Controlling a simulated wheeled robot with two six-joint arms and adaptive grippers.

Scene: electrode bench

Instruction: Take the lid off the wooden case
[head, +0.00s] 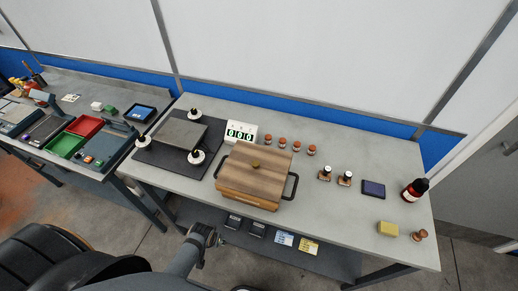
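The wooden case (247,199) stands on the grey bench in the middle of the head view. A dark loop handle shows on each side, at the left (221,167) and at the right (292,187). The inside of the case is hidden under the lid. Neither my left nor my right gripper can be made out, and nothing touches the case or the lid. A grey arm link of mine shows below the bench's front edge.
Left of the case is a dark mat (150,152) with a grey plate (180,134) and several white-based knobs. Behind stand a counter display (241,133) and small jars (283,143).

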